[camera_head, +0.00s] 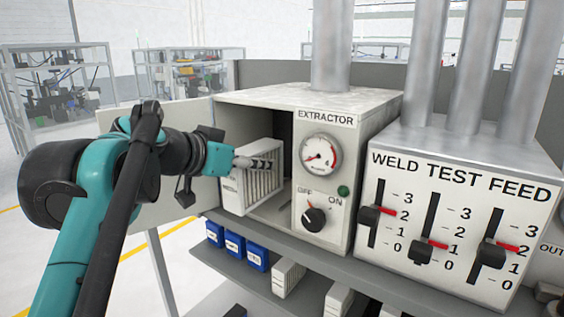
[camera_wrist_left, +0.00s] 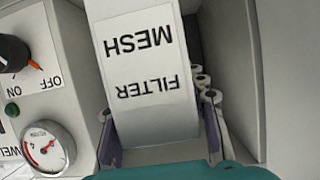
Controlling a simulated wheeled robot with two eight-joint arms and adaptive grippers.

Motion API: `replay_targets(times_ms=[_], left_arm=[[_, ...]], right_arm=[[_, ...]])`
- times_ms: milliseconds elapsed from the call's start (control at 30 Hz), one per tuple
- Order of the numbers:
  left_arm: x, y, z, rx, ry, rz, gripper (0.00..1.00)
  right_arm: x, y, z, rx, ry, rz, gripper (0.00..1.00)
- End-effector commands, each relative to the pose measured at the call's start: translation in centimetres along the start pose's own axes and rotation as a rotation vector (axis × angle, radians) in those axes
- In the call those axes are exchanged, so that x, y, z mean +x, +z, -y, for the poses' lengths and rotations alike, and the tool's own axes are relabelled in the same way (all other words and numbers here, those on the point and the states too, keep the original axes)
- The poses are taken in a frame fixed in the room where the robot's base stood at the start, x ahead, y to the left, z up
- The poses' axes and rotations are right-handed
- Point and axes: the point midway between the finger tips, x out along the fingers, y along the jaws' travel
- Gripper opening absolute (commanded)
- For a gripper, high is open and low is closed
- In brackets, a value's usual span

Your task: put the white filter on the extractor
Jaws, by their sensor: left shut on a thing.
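The white filter (camera_head: 240,194), a pleated block, stands upright in the mouth of the extractor's open left compartment. My left gripper (camera_head: 258,164) is shut on it near its top. In the left wrist view the filter (camera_wrist_left: 145,75) carries a "MESH FILTER" label, upside down, between my gripper's fingers (camera_wrist_left: 160,140). The extractor (camera_head: 345,112) is a grey-white box with a gauge and an OFF/ON knob (camera_head: 315,217). How deep the filter sits is partly hidden. My right gripper is not in view.
The compartment door (camera_head: 160,203) stands open to the left, behind my arm. The weld test feed box (camera_head: 465,160) with sliders stands to the right. Below is a shelf with blue boxes (camera_head: 234,244) and white blocks (camera_head: 288,278). The extractor's gauge (camera_wrist_left: 48,148) is close beside the filter.

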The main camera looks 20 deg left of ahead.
Motion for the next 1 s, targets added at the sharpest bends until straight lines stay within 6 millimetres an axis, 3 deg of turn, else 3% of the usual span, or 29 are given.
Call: replay_targets(times_ms=[200,333,500,767,1000], left_arm=[[5.6,-2.6,-0.1,0.002,0.004,0.0,0.04],[7.8,-3.4,-0.1,0.0,0.002,0.0,0.04],[8.8,-3.4,0.0,-0.001,-0.001,-0.001,0.04],[10.0,-0.6,0.0,-0.001,-0.001,-0.001,0.04],[10.1,-0.3,0.0,-0.001,0.0,-0.001,0.04]], right_arm=[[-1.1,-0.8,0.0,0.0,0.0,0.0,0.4],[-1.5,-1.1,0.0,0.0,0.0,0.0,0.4],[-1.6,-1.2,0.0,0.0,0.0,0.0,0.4],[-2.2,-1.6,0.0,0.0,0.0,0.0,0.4],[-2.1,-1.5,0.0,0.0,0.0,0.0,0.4]])
